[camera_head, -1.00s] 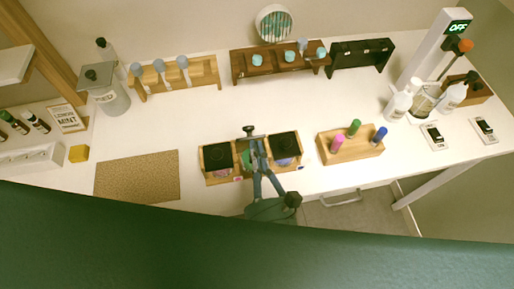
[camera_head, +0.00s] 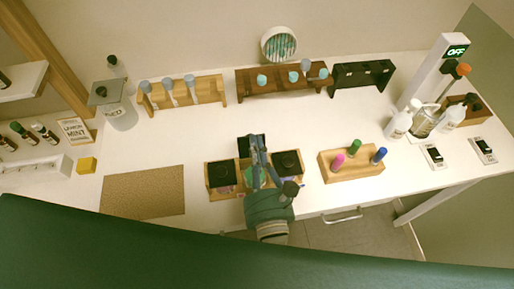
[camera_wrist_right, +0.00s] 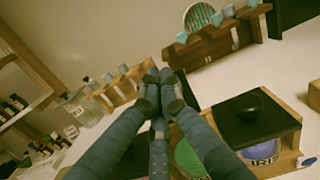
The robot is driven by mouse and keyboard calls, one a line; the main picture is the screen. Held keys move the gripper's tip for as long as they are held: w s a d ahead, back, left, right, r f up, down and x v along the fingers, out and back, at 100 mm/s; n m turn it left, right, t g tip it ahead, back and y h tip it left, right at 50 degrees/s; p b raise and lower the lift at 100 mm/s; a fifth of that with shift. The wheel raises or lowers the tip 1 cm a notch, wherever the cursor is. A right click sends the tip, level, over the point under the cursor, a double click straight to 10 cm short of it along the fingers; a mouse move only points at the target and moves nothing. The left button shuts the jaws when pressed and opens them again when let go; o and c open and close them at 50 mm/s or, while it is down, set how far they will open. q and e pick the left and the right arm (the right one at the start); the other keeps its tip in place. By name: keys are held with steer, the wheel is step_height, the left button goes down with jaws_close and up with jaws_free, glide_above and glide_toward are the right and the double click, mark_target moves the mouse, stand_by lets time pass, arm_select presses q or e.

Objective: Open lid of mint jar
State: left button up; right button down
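The wooden jar rack (camera_head: 240,197) stands near the table's front edge. Its middle jar, with green showing (camera_head: 247,178), is partly hidden by my right gripper; the green also shows in the right wrist view (camera_wrist_right: 188,158). A black square lid (camera_head: 244,143) shows behind the middle jar, off its top; whether it is hinged there or resting is unclear. My right gripper (camera_head: 255,142) is above the middle jar, in front of this lid. In the right wrist view its fingertips (camera_wrist_right: 166,88) are together, with nothing visible between them. My left gripper is not in view.
Black-lidded jars flank the middle one: left (camera_head: 221,174) and right (camera_head: 287,162). Wooden racks (camera_head: 183,92) line the back. The table between is clear.

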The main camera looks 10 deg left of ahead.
steer(key=shift+w, duration=0.15)
stand_by(0.5)
steer(key=v, duration=1.2)
